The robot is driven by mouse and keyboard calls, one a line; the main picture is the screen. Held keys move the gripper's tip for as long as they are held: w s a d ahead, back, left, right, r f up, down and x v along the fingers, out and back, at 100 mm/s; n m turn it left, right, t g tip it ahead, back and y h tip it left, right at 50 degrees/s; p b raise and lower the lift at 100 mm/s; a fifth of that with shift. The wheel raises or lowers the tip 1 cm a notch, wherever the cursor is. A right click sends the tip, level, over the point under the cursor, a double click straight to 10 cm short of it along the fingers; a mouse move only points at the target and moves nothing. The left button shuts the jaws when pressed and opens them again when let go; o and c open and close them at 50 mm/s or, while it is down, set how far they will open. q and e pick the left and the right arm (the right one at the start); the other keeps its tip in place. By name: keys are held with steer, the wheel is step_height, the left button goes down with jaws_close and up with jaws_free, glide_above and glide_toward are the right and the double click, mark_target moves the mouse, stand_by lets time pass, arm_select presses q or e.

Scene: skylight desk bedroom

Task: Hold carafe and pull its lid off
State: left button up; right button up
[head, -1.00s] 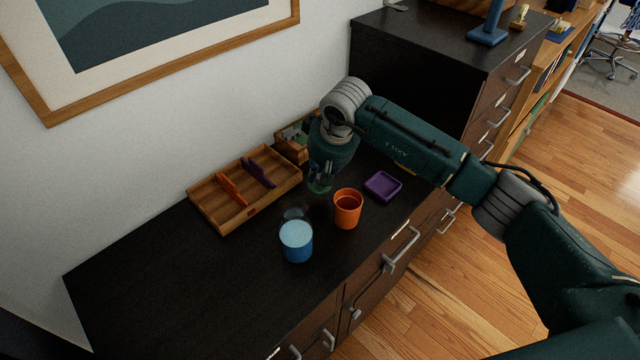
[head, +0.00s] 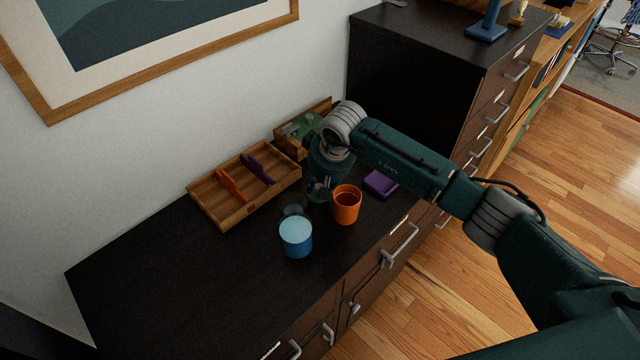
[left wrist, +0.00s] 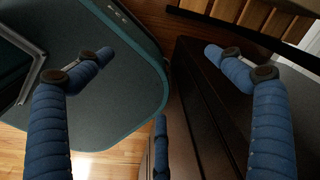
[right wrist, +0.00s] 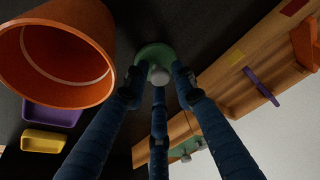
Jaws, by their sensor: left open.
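The carafe is mostly hidden behind my right gripper (head: 320,186) in the head view, with only a little green showing. In the right wrist view, a green round top (right wrist: 151,51) with a pale knob (right wrist: 158,76) lies at the tips of my right gripper's fingers. I take these for the carafe and its lid. The fingers come close around the knob, but firm contact cannot be told. My left gripper (left wrist: 160,80) shows only in its wrist view. Its blue fingers are spread and empty, beside a dark furniture edge.
An orange cup (head: 346,205) stands close right of my right gripper. A wooden divided tray (head: 211,203) and a purple dish (head: 381,184) are nearby. The cabinet top (head: 190,285) is clear at front left.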

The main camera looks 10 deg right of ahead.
steer(key=shift+r, duration=0.5)
steer(key=b+v, duration=0.2)
steer(key=v, duration=0.9)
steer(key=shift+s+b, duration=0.15)
steer(key=shift+b, duration=0.25)
